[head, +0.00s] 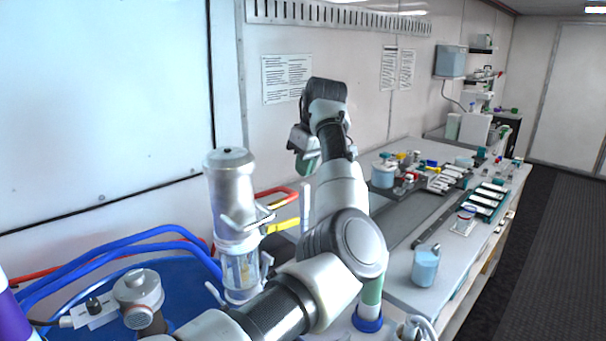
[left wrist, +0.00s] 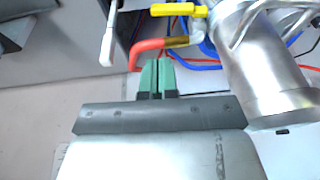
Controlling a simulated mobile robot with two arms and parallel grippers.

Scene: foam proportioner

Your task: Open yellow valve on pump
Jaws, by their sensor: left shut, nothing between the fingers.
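The pump (head: 232,195) is a silver upright cylinder with a clear lower section, left of centre in the head view. It fills the upper right of the left wrist view (left wrist: 265,65). The yellow valve handle (head: 283,226) sticks out from its right side, and it also shows at the top of the left wrist view (left wrist: 180,10). My left gripper (head: 306,163) has green fingers, shut and empty (left wrist: 157,76). It is above and right of the yellow handle in the head view, apart from it. My right gripper is not in view.
A red handle (head: 277,193) sits near the yellow one; in the left wrist view it (left wrist: 150,46) is close to my fingertips. A white rod (head: 305,206) stands beside them. A blue drum (head: 180,285) and blue hoses (head: 120,245) are at left. The bench (head: 400,270) holds a beaker (head: 425,265).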

